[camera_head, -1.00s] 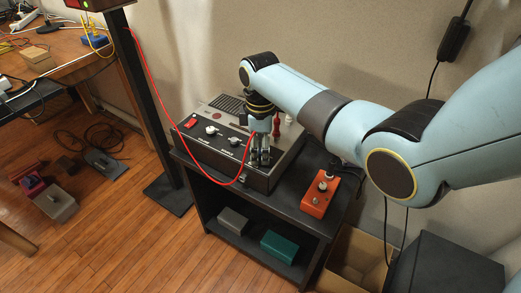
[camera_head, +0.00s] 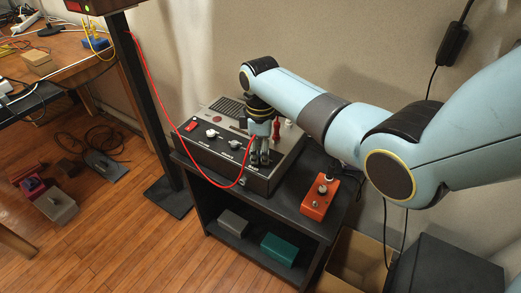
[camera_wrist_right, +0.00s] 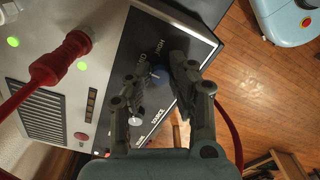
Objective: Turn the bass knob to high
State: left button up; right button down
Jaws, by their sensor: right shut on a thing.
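The amplifier (camera_head: 208,152) is a dark box with a grey top and a black front panel; it also shows in the right wrist view (camera_wrist_right: 107,40). Its panel has a red switch (camera_head: 191,125) and two pale knobs, one at left (camera_head: 211,133) and one in the middle (camera_head: 234,144). My right gripper (camera_head: 260,158) reaches down to the panel's right end and hides what is there. In the right wrist view its fingers (camera_wrist_right: 155,92) are shut on a knob (camera_wrist_right: 158,76) near the printed word HIGH. My left gripper is out of view.
A red plug (camera_wrist_right: 62,57) with a red cable stands on the amplifier's top, close to the gripper. An orange pedal (camera_head: 320,198) sits on the black stand at right. A grey box (camera_head: 233,220) and a green box (camera_head: 279,247) lie on the lower shelf.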

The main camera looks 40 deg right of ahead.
jog(key=shift+r+m+p, duration=0.15)
jog(key=shift+m+p, duration=0.75)
jog(key=shift+m, duration=0.1)
jog(key=m+p, duration=0.2)
jog(key=shift+m, duration=0.3)
jog(key=m+p, duration=0.1)
jog(key=m, duration=0.2)
jog(key=shift+m, duration=0.3)
jog(key=shift+a+f+m+p, duration=0.15)
jog(key=shift+m+p, duration=0.6)
jog(key=shift+m, duration=0.85)
jog(key=c, duration=1.2)
grip_release()
jog(key=shift+o, duration=0.2)
